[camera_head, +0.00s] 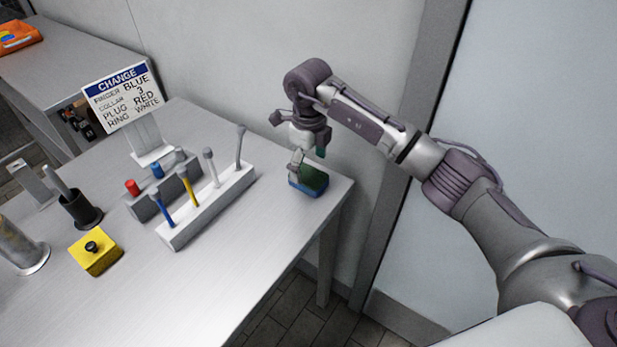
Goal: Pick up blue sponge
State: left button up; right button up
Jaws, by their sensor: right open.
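The sponge (313,181) lies near the right corner of the table, with a dark green top and blue sides. My right arm reaches in from the right. My right gripper (308,157) points down just above the sponge, its fingers open around or over the sponge's far side. I cannot tell whether the fingers touch it. My left gripper is not in view.
A rack (206,207) with several upright tools stands left of the sponge. Behind it is a sign (122,96) on a stand. A yellow box with a black knob (96,252) sits further left. The table's front middle is clear; a wall runs behind.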

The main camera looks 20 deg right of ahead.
aim_at(309, 175)
jog(key=shift+w+f, duration=0.15)
jog(key=shift+f, duration=1.35)
jog(key=c, duration=0.8)
jog(key=shift+r, duration=0.55)
notch_tip(309, 175, up, 3)
jog(key=shift+d+f, duration=0.1)
jog(key=shift+f, duration=0.05)
jog(key=s+d+r, duration=0.1)
jog(key=s+r, duration=0.2)
jog(key=s, duration=0.2)
jog(key=s+r+b, duration=0.1)
jog(key=s+r, duration=0.3)
jog(key=s, duration=0.2)
jog(key=shift+s+d, duration=0.3)
jog(key=shift+d, duration=0.05)
jog(key=shift+r, duration=0.1)
jog(key=shift+c, duration=0.2)
